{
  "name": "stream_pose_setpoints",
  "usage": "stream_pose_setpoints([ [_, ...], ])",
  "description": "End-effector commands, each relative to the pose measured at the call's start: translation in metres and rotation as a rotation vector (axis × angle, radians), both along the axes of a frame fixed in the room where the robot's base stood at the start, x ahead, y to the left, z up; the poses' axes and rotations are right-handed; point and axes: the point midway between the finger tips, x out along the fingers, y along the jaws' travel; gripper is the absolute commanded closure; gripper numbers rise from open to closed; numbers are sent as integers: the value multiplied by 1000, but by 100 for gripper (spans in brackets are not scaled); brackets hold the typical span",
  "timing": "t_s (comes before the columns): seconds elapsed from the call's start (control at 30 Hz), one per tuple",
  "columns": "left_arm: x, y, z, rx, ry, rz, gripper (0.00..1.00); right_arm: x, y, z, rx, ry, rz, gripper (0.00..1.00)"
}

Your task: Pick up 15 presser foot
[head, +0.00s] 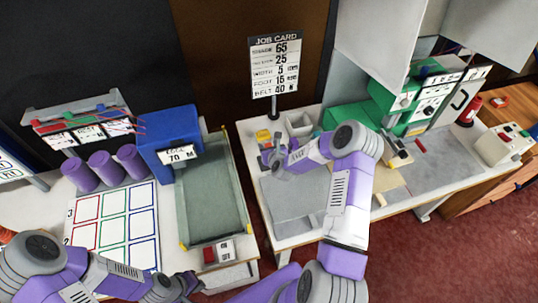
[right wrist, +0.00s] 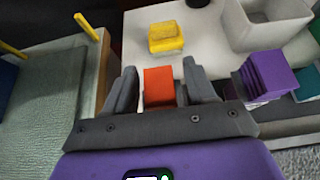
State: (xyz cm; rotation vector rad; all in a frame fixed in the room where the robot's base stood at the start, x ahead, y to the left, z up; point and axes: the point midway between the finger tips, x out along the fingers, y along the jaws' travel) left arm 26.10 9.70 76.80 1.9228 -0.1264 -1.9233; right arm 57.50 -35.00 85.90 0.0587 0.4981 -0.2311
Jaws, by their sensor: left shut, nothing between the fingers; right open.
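Several small coloured blocks, which may be the presser feet, stand at the right table's back left corner. In the right wrist view an orange-red block (right wrist: 159,84) shows between the spread fingers of my right gripper (right wrist: 159,68). Whether it lies within their reach or below them I cannot tell. A yellow block (right wrist: 166,37) is beyond it and a purple ridged block (right wrist: 264,76) is to the right. No number 15 is readable on any block. In the head view my right gripper (head: 275,160) is open over that corner. My left gripper (head: 180,287) is shut and empty near the left table's front.
A job card (head: 275,65) on a post reads foot 15. A pale open bin (head: 299,125) stands by the blocks. A green machine (head: 410,95) is to the right. A green-lined tray (head: 213,200) lies left, its yellow-marked edge near my right gripper.

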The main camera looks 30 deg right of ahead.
Motion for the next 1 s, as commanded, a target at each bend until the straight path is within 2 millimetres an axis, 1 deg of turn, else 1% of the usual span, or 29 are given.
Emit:
stream_pose_setpoints([
  [0.1,0,0,-1,0,0,0,100,9,-1,-4,0,-1,1,45],
  [0.37,0,0,-1,0,0,0,100,11,-2,-6,0,0,0,45],
  [0.4,0,0,-1,0,0,0,100,11,-2,-6,0,0,0,48],
  [0.47,0,0,-1,0,0,0,100,11,-2,-6,0,0,0,57],
  [0.73,0,0,-1,0,0,0,100,11,-2,-6,0,0,0,98],
  [0.77,0,0,-1,0,0,0,100,11,-2,-6,0,0,0,100],
  [1.0,0,0,0,0,0,0,100,11,-2,-3,0,-2,0,100],
])
